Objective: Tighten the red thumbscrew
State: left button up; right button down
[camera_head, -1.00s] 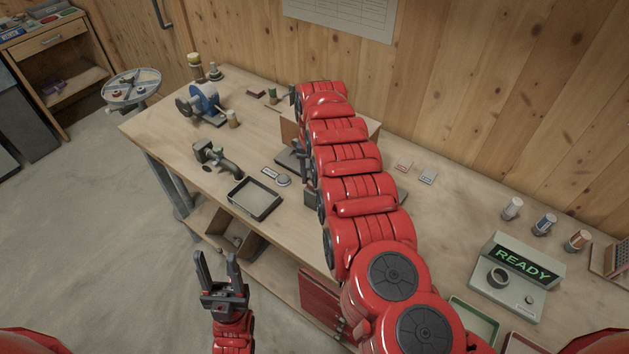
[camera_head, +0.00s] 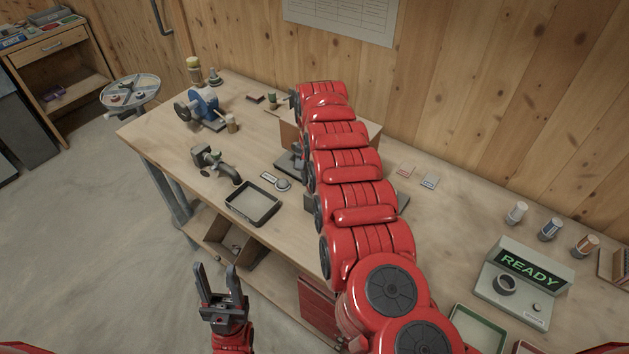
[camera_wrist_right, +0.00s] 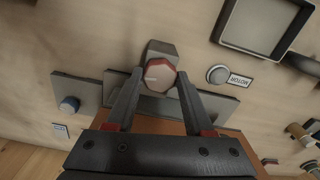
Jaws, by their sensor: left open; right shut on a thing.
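The red thumbscrew (camera_wrist_right: 159,73) shows in the right wrist view as a round knob with a red rim and pale face, in front of a grey block (camera_wrist_right: 160,49). My right gripper (camera_wrist_right: 161,78) is shut on it, one finger on each side. In the head view my red right arm reaches over the bench and hides the thumbscrew and the right gripper. My left gripper (camera_head: 215,267) is open and empty, in front of the bench edge at the lower left.
The wooden bench (camera_head: 320,240) carries a black-rimmed tray (camera_head: 252,217), a dark clamp-like tool (camera_head: 215,163), a blue machine (camera_head: 203,104) and a cardboard-coloured box (camera_head: 365,133). A console reading READY (camera_head: 525,285) stands at the right. Grey plates flank the thumbscrew.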

jog(key=shift+c, duration=1.4)
grip_release()
notch_tip(320, 180, up, 7)
jog(key=b, duration=0.2)
jog(key=shift+w+d+r+b, duration=0.1)
jog(key=shift+w+r+b, duration=0.05)
jog(key=shift+b, duration=0.25)
notch_tip(320, 180, up, 10)
jog(key=p, duration=0.5)
jog(key=shift+r, duration=0.1)
